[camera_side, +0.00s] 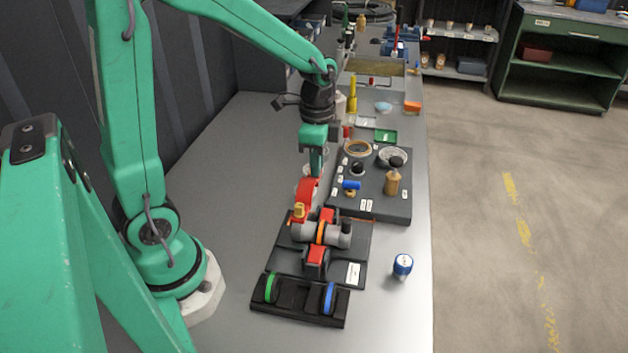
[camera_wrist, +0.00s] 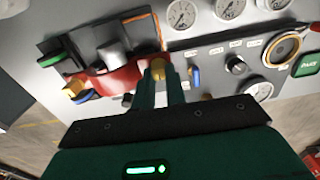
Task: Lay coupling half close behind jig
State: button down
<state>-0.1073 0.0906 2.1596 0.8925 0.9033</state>
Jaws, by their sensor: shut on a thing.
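The jig (camera_side: 353,248) is a dark plate with red clamp blocks, holding a grey pipe (camera_side: 338,235) with an orange band. The coupling half (camera_side: 306,190) is a red curved piece just behind the jig in the side view. My gripper (camera_side: 316,172) points down and is shut on it. In the wrist view, the fingers of my gripper (camera_wrist: 164,76) close at a brass-coloured part beside the red coupling half (camera_wrist: 118,80), with the dark jig next to it. I cannot tell whether the coupling half touches the bench; my fingers partly hide it.
A black rack (camera_side: 298,309) with a green and a blue ring stands in front of the jig. A dark panel (camera_side: 385,208) with gauges lies behind right. A blue-and-white pot (camera_side: 403,266) stands right. The grey bench (camera_side: 245,150) is clear to the left.

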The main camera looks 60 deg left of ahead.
jog(key=s+d, duration=0.7)
jog(key=s, duration=0.4)
jog(key=shift+s+f, duration=0.15)
jog(key=shift+f, duration=0.1)
jog(key=shift+a, duration=0.15)
jog(key=w+a+f, duration=0.1)
jog(key=a+f, duration=0.1)
jog(key=a, duration=0.1)
jog(key=a+f, duration=0.2)
jog(key=a, duration=0.2)
jog(key=w+a+f, duration=0.1)
jog(key=a+f, duration=0.2)
jog(key=a, duration=0.1)
jog(key=shift+w+a, duration=0.15)
jog(key=shift+w, duration=0.2)
jog(key=shift+f, duration=0.1)
jog(key=shift+f, duration=1.9)
jog(key=shift+f, duration=0.15)
